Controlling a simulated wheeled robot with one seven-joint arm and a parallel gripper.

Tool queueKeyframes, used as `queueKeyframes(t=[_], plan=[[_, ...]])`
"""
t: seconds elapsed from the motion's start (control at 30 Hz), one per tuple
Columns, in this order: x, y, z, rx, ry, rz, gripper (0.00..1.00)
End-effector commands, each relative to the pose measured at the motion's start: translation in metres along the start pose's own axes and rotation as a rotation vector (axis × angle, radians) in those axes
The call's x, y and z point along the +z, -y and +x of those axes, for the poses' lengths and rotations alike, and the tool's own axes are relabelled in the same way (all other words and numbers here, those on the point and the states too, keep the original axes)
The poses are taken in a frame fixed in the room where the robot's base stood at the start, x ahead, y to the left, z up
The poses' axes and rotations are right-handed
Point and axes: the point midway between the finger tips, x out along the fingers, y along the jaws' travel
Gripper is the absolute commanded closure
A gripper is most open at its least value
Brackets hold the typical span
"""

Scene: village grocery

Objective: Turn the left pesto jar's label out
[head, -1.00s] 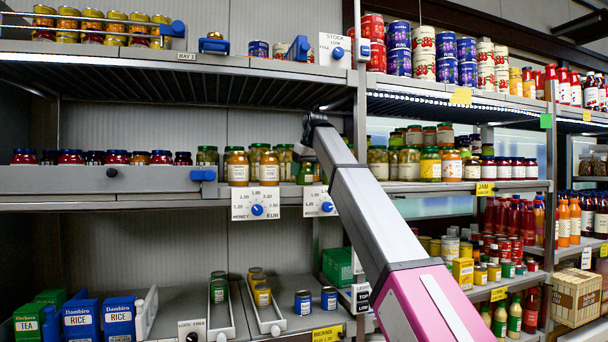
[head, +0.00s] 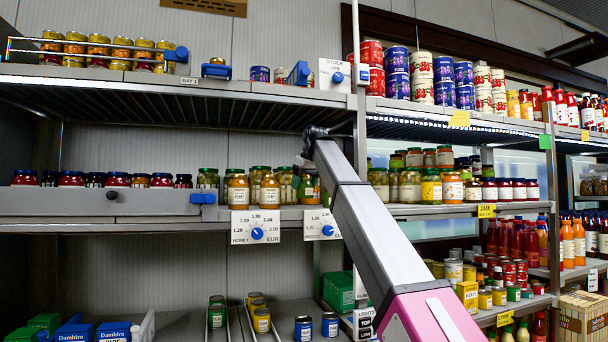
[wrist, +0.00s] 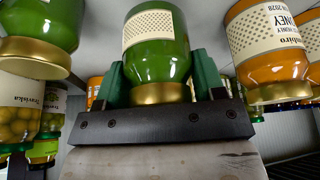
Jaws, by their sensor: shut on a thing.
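In the wrist view, which looks inverted, a green pesto jar (wrist: 158,52) with a gold lid stands between the green fingers of my gripper (wrist: 160,80). The fingers are shut on it, one on each side near the lid. A cream dotted panel on the jar faces the wrist camera, and no printed name shows on it. A second green jar (wrist: 42,35) with a gold lid is apart at the picture's left. In the head view my arm covers much of the pesto place, and I cannot make out my gripper there.
Honey jars (head: 238,191) stand close beside the pesto place; one honey jar (wrist: 268,45) is near my gripper in the wrist view. Jars of green olives (wrist: 15,122) show behind. The shelf edge carries price dials, including the pesto dial (head: 322,225). The upper shelf (head: 200,88) lies above.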

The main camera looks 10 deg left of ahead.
Motion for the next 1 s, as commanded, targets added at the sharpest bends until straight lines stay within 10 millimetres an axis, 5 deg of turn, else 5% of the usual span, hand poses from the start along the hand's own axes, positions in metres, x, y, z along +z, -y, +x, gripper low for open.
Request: queueKeyframes(t=[0.17, 0.7, 1.0], plan=[[0.013, 0.002, 0.025, 0.014, -0.001, 0.032, 0.72], [0.012, -0.002, 0.025, 0.205, -0.002, 0.492, 0.72], [0.014, -0.002, 0.029, 0.201, -0.001, 0.483, 0.72]])
